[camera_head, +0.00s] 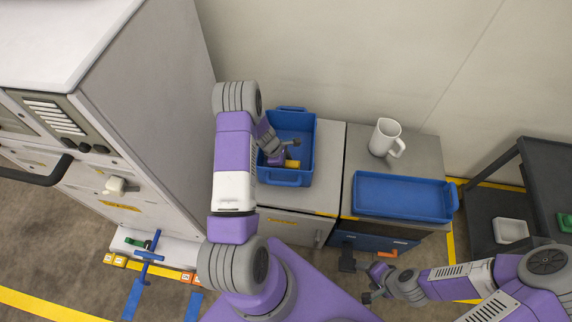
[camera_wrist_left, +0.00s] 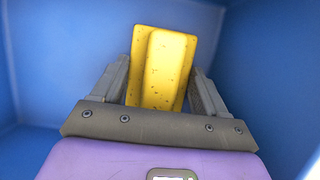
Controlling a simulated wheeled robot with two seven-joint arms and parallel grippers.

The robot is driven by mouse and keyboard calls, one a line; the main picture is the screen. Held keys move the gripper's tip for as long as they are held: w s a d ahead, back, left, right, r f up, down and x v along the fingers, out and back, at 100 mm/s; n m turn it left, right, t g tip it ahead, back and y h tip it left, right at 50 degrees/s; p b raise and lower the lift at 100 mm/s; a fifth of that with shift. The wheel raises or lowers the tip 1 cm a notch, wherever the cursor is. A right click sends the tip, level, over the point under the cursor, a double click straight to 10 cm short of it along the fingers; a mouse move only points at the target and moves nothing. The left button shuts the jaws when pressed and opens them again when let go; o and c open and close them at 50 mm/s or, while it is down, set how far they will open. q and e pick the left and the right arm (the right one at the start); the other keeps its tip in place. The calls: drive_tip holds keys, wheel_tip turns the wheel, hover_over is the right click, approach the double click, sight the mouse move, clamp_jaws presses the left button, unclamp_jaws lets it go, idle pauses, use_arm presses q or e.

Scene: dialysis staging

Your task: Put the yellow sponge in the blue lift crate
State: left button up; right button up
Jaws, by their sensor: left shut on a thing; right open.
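The blue lift crate (camera_head: 284,178) stands on the grey cabinet top beside the large machine, its open top facing up. My left gripper (camera_head: 286,155) reaches down inside it. The yellow sponge (camera_head: 293,164) is inside the crate walls, partly hidden by the gripper. In the left wrist view the sponge (camera_wrist_left: 168,70) sits between the two fingers, which are shut on it, with blue crate walls around. I cannot tell whether the sponge touches the crate floor. My right gripper (camera_head: 357,280) is open and empty, low in front of the right-hand cabinet.
A shallow blue tray (camera_head: 404,196) and a white jug (camera_head: 386,138) stand on the right-hand cabinet. An orange handle (camera_head: 388,254) is near my right gripper. A dark shelf cart (camera_head: 490,190) stands at the far right. The large machine (camera_head: 150,110) stands close to my left arm.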

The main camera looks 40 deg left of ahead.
use_arm(q)
drive_tip(key=o, duration=0.9)
drive_tip(key=shift+f, duration=0.1)
drive_tip(key=shift+o, duration=0.2)
drive_tip(key=shift+r+p, duration=0.35)
drive_tip(key=shift+r, duration=0.05)
drive_tip(key=p+v, duration=0.3)
drive_tip(key=v, duration=0.8)
drive_tip(key=shift+s+a+r+p, duration=0.1)
drive_tip(key=shift+s+r+p, duration=0.05)
drive_tip(key=shift+r+p, duration=0.15)
